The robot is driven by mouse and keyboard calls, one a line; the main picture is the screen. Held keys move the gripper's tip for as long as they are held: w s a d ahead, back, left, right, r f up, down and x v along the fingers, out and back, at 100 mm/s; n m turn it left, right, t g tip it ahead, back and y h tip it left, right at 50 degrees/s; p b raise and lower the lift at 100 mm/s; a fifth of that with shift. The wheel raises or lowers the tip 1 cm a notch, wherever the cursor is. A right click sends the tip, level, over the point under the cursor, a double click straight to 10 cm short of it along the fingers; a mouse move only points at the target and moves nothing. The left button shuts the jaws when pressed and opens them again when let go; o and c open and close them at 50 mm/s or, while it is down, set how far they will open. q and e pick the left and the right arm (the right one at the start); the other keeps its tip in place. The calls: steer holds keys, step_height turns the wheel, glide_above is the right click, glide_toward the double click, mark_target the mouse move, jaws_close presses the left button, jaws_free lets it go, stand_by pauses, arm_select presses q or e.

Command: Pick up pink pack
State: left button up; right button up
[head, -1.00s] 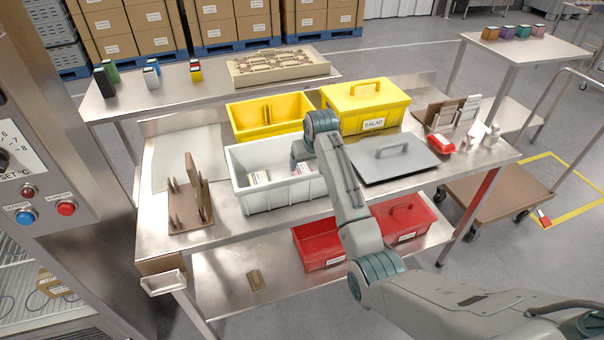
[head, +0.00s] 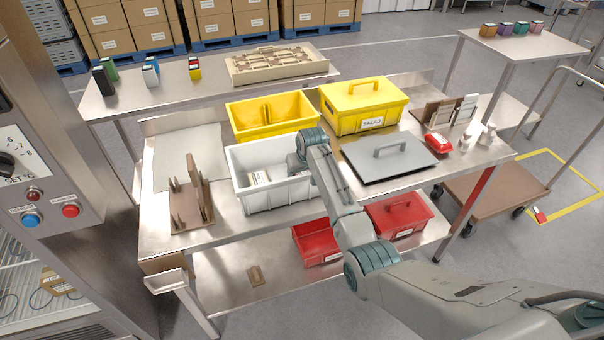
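A small pink pack (head: 536,27) stands at the right end of a row of packs on the far right table, well away from my arm. My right arm comes in from the lower right and its gripper (head: 297,166) is over the right part of the white bin (head: 274,203). The fingers are too small and hidden to tell whether they are open or shut. A white labelled pack (head: 259,177) lies in the bin; anything under the gripper is mostly hidden. My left gripper is not in view.
Red bins (head: 319,252) sit on the lower shelf. A brown rack (head: 190,209) stands left of the white bin.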

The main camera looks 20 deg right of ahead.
steer(key=c, duration=0.8)
step_height(320, 180, up, 9)
steer(key=b, duration=0.3)
steer(key=shift+w+r, duration=0.1)
steer(key=shift+c, duration=0.2)
steer(key=shift+r, duration=0.45)
